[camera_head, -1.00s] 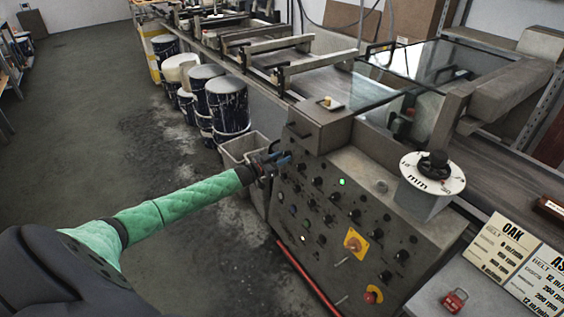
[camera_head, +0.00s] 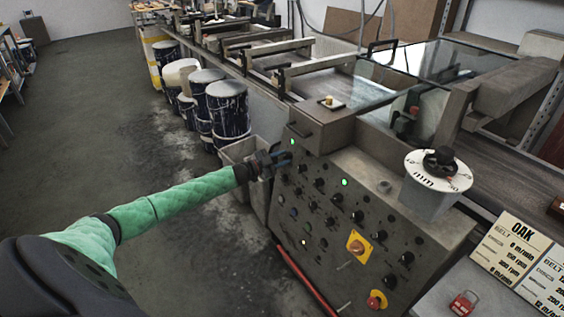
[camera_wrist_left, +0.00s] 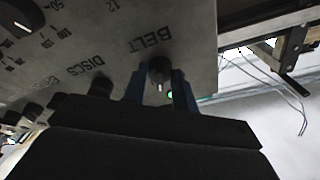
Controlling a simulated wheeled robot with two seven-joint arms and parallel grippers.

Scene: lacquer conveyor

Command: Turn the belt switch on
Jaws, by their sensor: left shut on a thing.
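The control panel (camera_head: 325,217) on the grey machine carries several black knobs and lit lamps. In the left wrist view the belt switch (camera_wrist_left: 159,72) is a black knob with a pale pointer line beside the word BELT. My left gripper (camera_wrist_left: 160,90) has its blue fingers on both sides of this knob and is shut on it. In the head view my left gripper (camera_head: 282,160) is at the panel's upper left corner and hides the knob. A green lamp (camera_wrist_left: 171,95) glows close to the knob. My right gripper is in neither view.
An orange-yellow plate with a switch (camera_head: 358,246) and a red emergency button (camera_head: 376,300) sit lower on the panel. A numbered dial (camera_head: 438,170) stands to the right. Paint drums (camera_head: 228,110) and a grey bin (camera_head: 240,150) stand behind my left arm.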

